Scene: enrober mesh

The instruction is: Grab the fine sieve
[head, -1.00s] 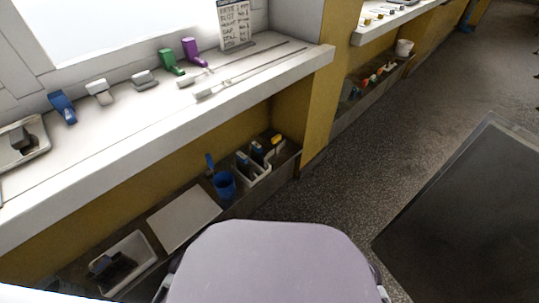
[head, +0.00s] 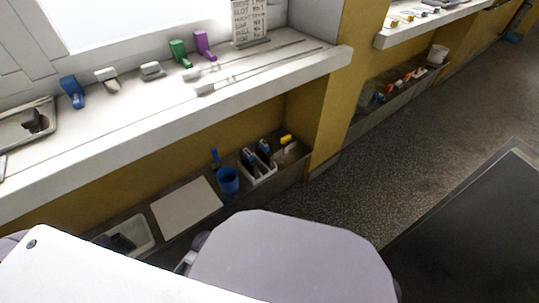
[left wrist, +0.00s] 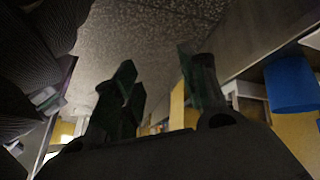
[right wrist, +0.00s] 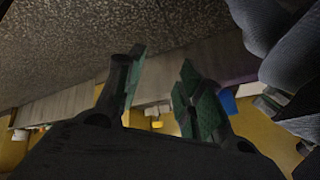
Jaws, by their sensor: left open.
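I cannot tell for certain which object is the fine sieve. On the white sill (head: 150,115) stand a blue piece (head: 72,92), two grey pieces (head: 107,78) (head: 152,70), a green piece (head: 180,53) and a purple piece (head: 203,44). Two long thin rods with pale handles (head: 205,88) lie to their right. My left gripper (left wrist: 158,75) is open and empty in the left wrist view. My right gripper (right wrist: 160,75) is open and empty in the right wrist view. Neither gripper's fingers show in the head view.
A metal tray (head: 14,139) sits at the sill's left end. A written sign (head: 249,20) stands at the back.

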